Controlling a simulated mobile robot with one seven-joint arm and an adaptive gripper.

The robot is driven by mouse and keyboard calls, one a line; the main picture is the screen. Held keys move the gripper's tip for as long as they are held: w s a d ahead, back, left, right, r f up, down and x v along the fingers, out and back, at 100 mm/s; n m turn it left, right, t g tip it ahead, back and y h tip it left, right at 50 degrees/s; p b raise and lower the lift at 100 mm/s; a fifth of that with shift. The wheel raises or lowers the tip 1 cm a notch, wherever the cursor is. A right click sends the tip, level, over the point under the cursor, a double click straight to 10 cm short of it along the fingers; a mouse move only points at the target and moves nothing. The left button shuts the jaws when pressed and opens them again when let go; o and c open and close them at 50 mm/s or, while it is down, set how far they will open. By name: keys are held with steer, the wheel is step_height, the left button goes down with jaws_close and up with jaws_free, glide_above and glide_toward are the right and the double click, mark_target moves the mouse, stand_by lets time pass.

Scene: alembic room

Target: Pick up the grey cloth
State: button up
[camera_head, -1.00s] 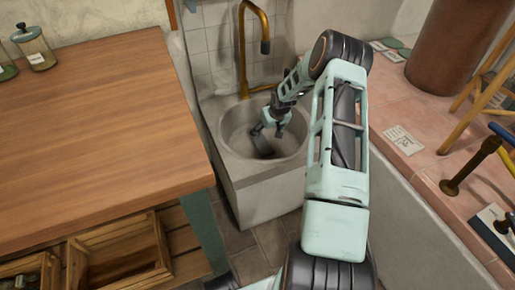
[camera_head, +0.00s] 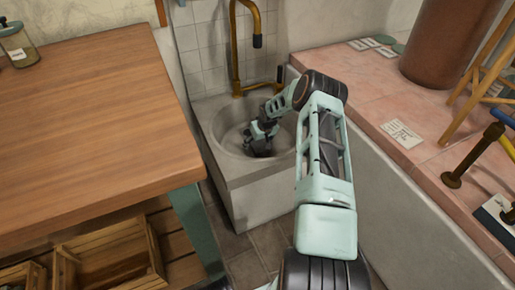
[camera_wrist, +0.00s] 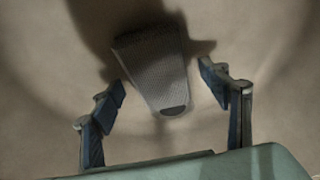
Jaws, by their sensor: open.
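The grey cloth (camera_wrist: 152,62) lies in the basin in the wrist view. It looks like a narrow, textured grey strip, with a dark rounded patch at its lower end. My gripper (camera_wrist: 163,82) is open, with one finger on each side of the cloth and visible gaps between. The fingers appear apart from it; the exact height above it is hard to tell. In the head view my gripper (camera_head: 259,139) is down inside the sink (camera_head: 225,122), and it mostly hides the cloth there.
A brass tap (camera_head: 236,50) rises behind the basin. A wooden table (camera_head: 90,130) stands at the left, with wooden crates (camera_head: 110,262) below. At the right a pink tiled ledge (camera_head: 365,85) holds a brown cylinder (camera_head: 450,40) and cards (camera_head: 402,134). The basin walls surround my gripper.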

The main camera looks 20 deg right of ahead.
mark_target(258, 143)
steer(key=c, duration=1.3)
step_height(258, 143, up, 10)
steer(key=p, duration=0.3)
steer(key=shift+c, duration=0.2)
